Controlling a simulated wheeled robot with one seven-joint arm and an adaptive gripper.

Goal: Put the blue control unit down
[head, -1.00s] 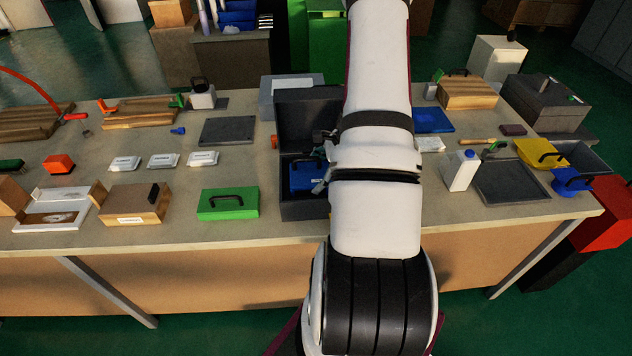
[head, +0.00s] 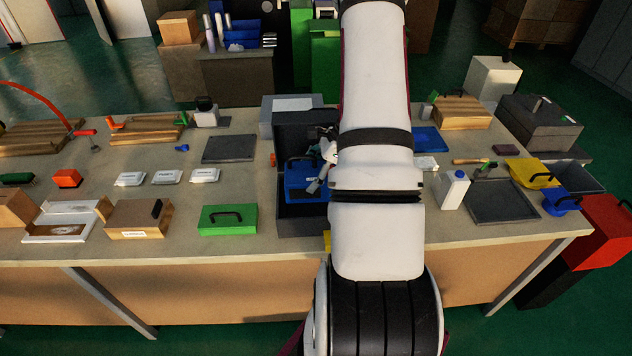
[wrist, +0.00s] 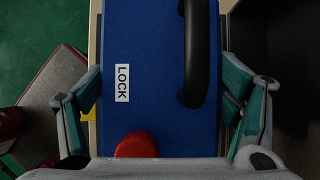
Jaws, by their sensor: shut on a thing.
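The blue control unit (head: 300,184) is in my gripper (head: 321,172), above the open dark grey case (head: 300,224). In the wrist view the unit (wrist: 165,70) fills the middle, with a black handle, a white "LOCK" label and a red round knob. The fingers of my gripper (wrist: 160,85) lie along its two sides. In the head view the unit looks higher than the case's opening, but my arm hides its right side. I cannot tell if its underside touches the case.
A green box (head: 228,220) stands left of the case and a dark flat plate (head: 229,149) lies behind it. The case's raised lid (head: 297,132) stands behind the unit. A white bottle (head: 453,190) and a grey tray (head: 503,201) are on the right.

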